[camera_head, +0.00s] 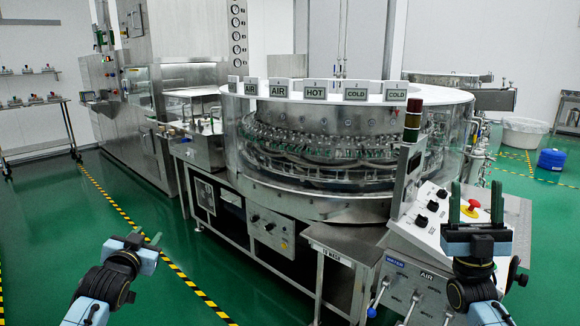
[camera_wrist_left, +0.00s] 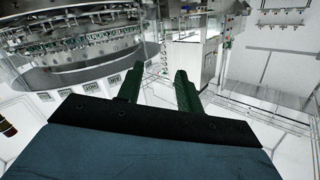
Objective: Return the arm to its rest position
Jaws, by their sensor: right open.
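My left gripper (camera_head: 146,237) is at the lower left in the head view, over the green floor and apart from the machine. Its two green fingers stand apart with nothing between them; in the left wrist view the open fingers (camera_wrist_left: 158,88) are also empty. My right gripper (camera_head: 475,205) is at the lower right in the head view. Its green fingers point up and stand wide apart, overlapping the control panel in the picture. I cannot tell how far it is from the panel.
The round rotary washer (camera_head: 330,194) with its clear guard fills the middle. The sloped control panel (camera_head: 428,219) has a red emergency button (camera_head: 471,207) and black knobs. A steel side table (camera_head: 345,240) juts out in front. Green floor (camera_head: 235,270) is free at left centre.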

